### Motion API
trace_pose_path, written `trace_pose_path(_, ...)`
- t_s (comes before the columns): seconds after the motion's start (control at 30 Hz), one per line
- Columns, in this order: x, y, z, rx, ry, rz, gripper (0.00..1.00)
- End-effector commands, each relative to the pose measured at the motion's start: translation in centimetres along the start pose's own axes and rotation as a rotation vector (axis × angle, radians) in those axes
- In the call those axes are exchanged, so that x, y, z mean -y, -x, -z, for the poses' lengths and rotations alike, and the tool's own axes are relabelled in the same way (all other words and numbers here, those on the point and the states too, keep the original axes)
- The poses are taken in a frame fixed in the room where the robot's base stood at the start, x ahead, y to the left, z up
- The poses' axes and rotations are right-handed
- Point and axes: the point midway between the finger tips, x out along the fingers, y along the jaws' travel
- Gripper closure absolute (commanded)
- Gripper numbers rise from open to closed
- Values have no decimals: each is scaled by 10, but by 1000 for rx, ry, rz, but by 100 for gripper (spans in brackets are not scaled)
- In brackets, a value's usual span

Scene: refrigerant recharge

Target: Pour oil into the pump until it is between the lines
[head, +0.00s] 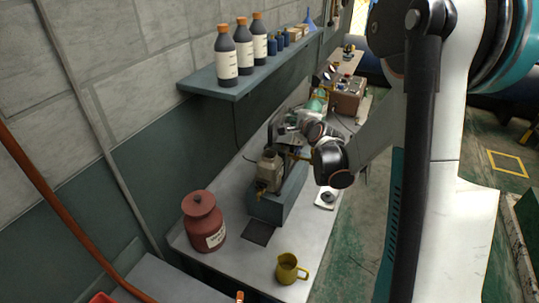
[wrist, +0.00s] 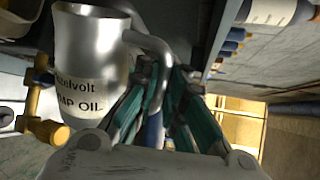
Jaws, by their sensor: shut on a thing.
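A silver metal jug (wrist: 92,50) marked "PUMP OIL" fills the left of the wrist view, its wide mouth toward the top. My gripper (wrist: 165,72), with teal fingers, is shut on the jug's curved handle (wrist: 150,42). The oil inside the jug is not visible. In the head view, the beige pump (head: 268,168) sits on a grey block on the bench. My gripper end is just behind and right of the pump, partly hidden by my arm. The pump's level lines and oil level are too small to make out.
A red canister (head: 203,228) and a yellow jug (head: 289,270) stand on the bench (head: 190,258) near the front. A wall shelf (head: 210,82) with dark bottles hangs above. A brass fitting (wrist: 45,128) is beside the metal jug. The bench front between canister and yellow jug is mostly clear.

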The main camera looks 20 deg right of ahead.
Motion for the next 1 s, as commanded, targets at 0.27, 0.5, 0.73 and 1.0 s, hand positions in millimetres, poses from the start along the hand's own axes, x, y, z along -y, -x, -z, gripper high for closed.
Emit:
trace_pose_path(0.27,0,0,-1,-3,10,0,100)
trace_pose_path(0.5,-1,0,-2,-5,17,0,100)
trace_pose_path(0.73,5,1,6,8,-40,4,100)
trace_pose_path(1.0,9,3,25,64,-218,10,100)
